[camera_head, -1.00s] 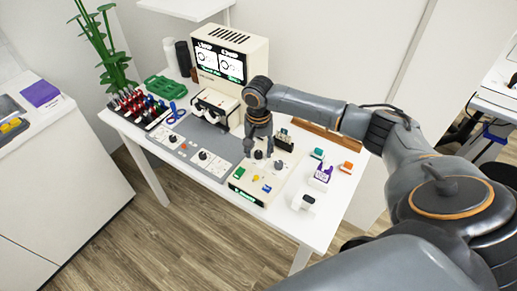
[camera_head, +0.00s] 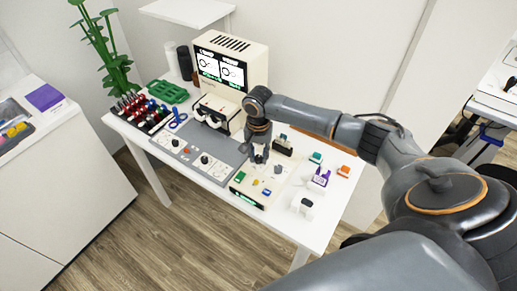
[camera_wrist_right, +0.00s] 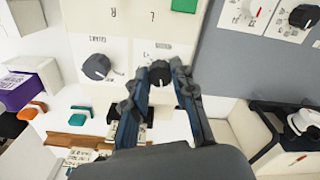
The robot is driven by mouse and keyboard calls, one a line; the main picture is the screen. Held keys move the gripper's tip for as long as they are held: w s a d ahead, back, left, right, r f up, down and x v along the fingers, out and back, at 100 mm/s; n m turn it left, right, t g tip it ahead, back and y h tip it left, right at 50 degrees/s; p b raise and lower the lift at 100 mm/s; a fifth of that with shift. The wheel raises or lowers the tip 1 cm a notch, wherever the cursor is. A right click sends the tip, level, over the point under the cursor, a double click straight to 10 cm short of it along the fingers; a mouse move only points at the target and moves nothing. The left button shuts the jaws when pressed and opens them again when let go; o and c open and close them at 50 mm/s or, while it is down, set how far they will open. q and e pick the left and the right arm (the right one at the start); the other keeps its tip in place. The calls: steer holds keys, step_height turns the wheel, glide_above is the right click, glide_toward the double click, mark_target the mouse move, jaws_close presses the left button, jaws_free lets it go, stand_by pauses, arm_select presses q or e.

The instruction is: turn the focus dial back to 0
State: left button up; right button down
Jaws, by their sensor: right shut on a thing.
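A low cream control box (camera_head: 284,181) stands on the white table, with dark dials and small coloured parts on top. My right gripper (camera_head: 259,157) points down over its back part. In the right wrist view my right gripper (camera_wrist_right: 160,84) has its fingers on both sides of a dark round dial (camera_wrist_right: 160,71) and is shut on it. The lettering by this dial is partly covered and too small to read, so I cannot tell its setting. A second dark dial (camera_wrist_right: 96,66) with a white mark sits beside it, apart from the fingers. My left gripper is not in view.
A cream screen unit (camera_head: 228,68) stands behind. A grey panel (camera_head: 224,168) with more dials lies left of the box. A purple-and-white bottle or box (camera_head: 320,177) and small coloured blocks stand to the right. A rack of coloured pens (camera_head: 138,112) is far left.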

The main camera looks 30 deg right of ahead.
mark_target(259, 157)
steer(key=m+p, duration=0.2)
steer(key=p, duration=0.1)
steer(key=shift+r, duration=0.3)
steer(key=shift+f+m+p, duration=0.2)
steer(key=shift+m+p, duration=0.1)
steer(key=shift+m, duration=0.1)
steer(key=shift+f, duration=0.1)
steer(key=c, duration=1.1)
jaws_free()
step_height(259, 157, up, 12)
